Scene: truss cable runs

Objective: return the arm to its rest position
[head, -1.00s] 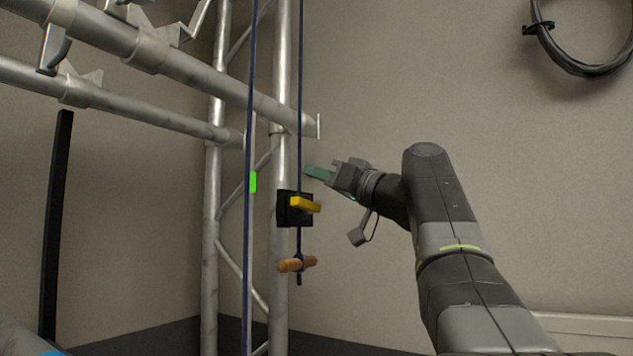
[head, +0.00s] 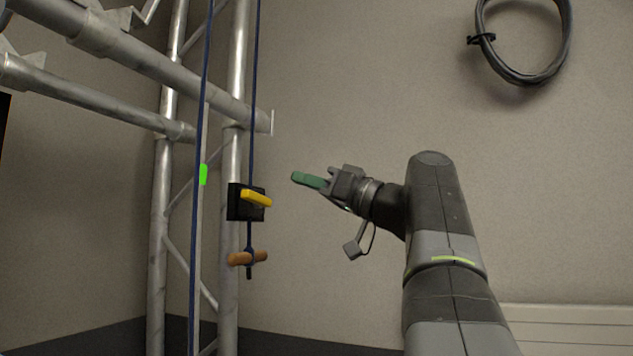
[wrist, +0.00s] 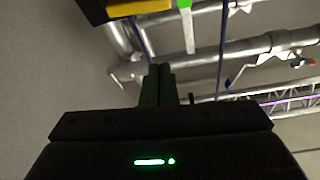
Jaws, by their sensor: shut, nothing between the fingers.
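My arm (head: 440,230) rises from the bottom right of the head view and bends left at the top. My gripper (head: 300,178) has green fingers that are closed together with nothing between them. It points left towards the truss and is apart from everything, with bare wall behind it. In the wrist view the closed green fingers of my gripper (wrist: 158,85) point up the picture towards the truss tubes.
The metal truss (head: 235,90) stands at left. On it is a black block with a yellow lever (head: 256,199). A blue rope (head: 253,100) runs to an orange wooden toggle (head: 248,258). A black cable coil (head: 527,75) hangs on the wall.

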